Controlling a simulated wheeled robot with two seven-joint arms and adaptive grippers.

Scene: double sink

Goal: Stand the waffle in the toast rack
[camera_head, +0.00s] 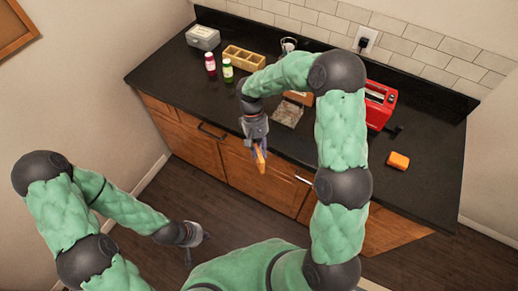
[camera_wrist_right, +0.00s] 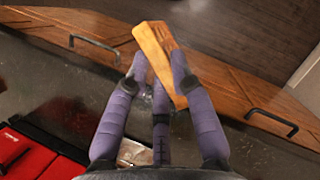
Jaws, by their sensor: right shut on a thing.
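The waffle (camera_head: 260,158) is a flat golden-orange slab held by my right gripper (camera_head: 258,146) out in front of the counter's front edge. In the right wrist view the waffle (camera_wrist_right: 157,58) sits tilted between the purple fingers, which are shut on it. A pale, shiny, low item (camera_head: 287,113) on the counter, just right of the right gripper, may be the toast rack; its slots cannot be made out. Part of it shows in the right wrist view (camera_wrist_right: 132,152). My left gripper (camera_head: 197,243) hangs low over the floor, empty, its fingers spread.
A red toaster (camera_head: 379,104) stands right of my right arm, with an orange block (camera_head: 398,160) nearer the front. Two bottles (camera_head: 219,67), a wooden compartment box (camera_head: 243,58) and a grey box (camera_head: 203,37) stand at the back left. The front left counter is clear.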

